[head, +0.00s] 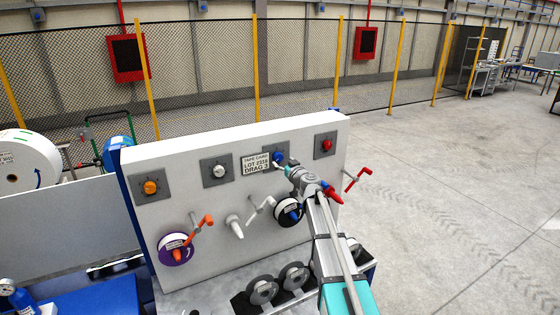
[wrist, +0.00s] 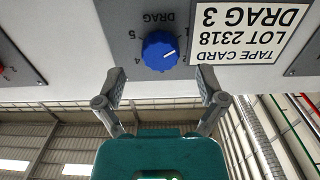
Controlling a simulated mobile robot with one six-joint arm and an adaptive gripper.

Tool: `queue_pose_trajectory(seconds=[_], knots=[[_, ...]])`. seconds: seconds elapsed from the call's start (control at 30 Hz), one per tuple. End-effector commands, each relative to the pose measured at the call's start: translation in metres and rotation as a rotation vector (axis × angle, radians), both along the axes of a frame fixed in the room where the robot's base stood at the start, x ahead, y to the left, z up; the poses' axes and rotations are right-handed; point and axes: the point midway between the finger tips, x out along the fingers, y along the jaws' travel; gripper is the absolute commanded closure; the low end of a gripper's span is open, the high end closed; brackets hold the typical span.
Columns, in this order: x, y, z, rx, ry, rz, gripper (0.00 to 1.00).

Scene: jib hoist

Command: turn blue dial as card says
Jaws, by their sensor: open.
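The blue dial (wrist: 160,51) sits on a grey plate marked DRAG in the wrist view, which shows it upside down. Its white pointer line points right and slightly up in that picture; the scale numbers around it are only partly readable. In the head view the blue dial (head: 278,158) is partly behind my gripper (head: 284,168). The tape card (wrist: 250,30) beside the dial reads "LOT 2318, DRAG 3"; it also shows in the head view (head: 256,163). In the wrist view my gripper (wrist: 162,86) is open and empty, its fingers apart, just short of the dial.
The white panel (head: 190,255) also carries an orange knob (head: 150,187), a white knob (head: 219,171) and a red knob (head: 326,145). Below them are reels and cranks, including an orange crank (head: 206,221) and a red crank (head: 360,177). Open floor lies to the right.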

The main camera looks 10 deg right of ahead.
Motion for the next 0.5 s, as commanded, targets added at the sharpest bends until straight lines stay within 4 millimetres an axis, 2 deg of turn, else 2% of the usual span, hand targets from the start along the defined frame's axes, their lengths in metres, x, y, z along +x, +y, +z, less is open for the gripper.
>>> queue_pose_trajectory(seconds=[0.03, 0.2, 0.5], knots=[[0.009, 0.002, 0.0, 0.0, 0.0, 0.001, 0.11], [0.023, 0.007, 0.0, 0.0, 0.0, 0.0, 0.11], [0.028, 0.009, 0.0, 0.0, 0.0, 0.0, 0.11]])
